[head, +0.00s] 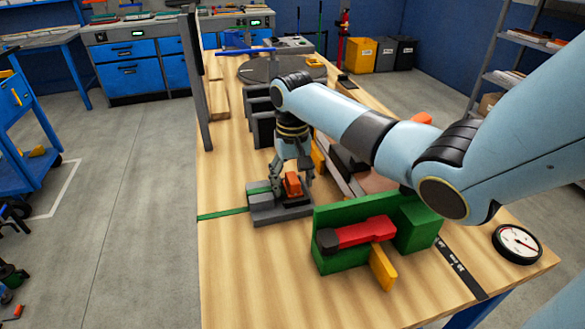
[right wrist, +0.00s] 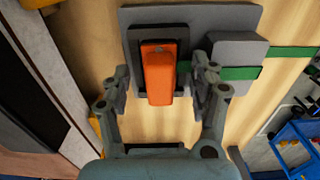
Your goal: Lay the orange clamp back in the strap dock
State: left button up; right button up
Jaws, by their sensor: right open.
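The orange clamp (head: 292,185) is at the grey strap dock (head: 284,217) on the wooden bench. In the right wrist view the clamp (right wrist: 158,70) lies over the dock's grey plate (right wrist: 218,18), its near end extending past the plate's edge in the picture. My right gripper (head: 291,176) is low over the dock, pointing down. Its fingers are spread on either side of the clamp, with a visible gap at each side in the wrist view. How firmly the clamp is seated is hidden. My left gripper is out of view.
A green strap (head: 222,214) runs left from the dock. A green block fixture (head: 330,262) with a red-handled part (head: 365,232) stands close in front at the right. Black bins (head: 263,130) stand behind the dock. A round gauge (head: 517,244) lies at right. The bench's front left is clear.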

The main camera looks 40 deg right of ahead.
notch_tip(320, 180, up, 12)
dwell(0.4)
jog(key=shift+f, duration=0.15)
